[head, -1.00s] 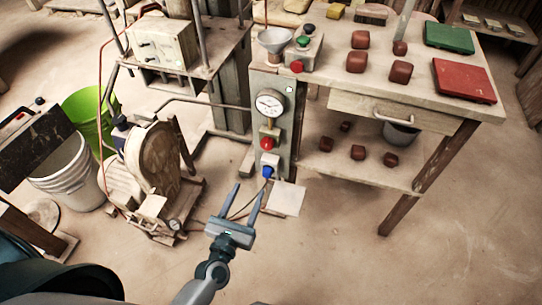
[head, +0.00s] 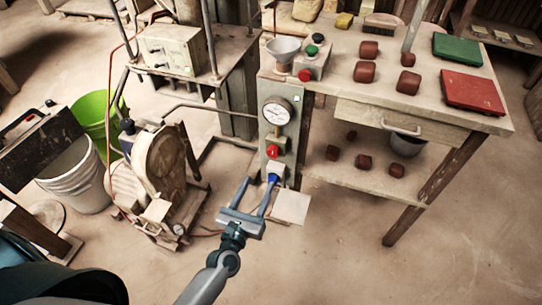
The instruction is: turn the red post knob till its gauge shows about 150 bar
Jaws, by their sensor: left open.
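The red post knob (head: 272,152) sits on the front of a grey-green post (head: 294,110), below a round white gauge (head: 277,111). The gauge's needle shows, but its numbers are too small to read. My right gripper is not in view.
A workbench (head: 440,112) with a red plate (head: 472,92), a green plate (head: 457,48) and several brown blocks stands right of the post. A pump with a round housing (head: 160,163) and a white bucket (head: 77,178) stand left. Floor in front is clear.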

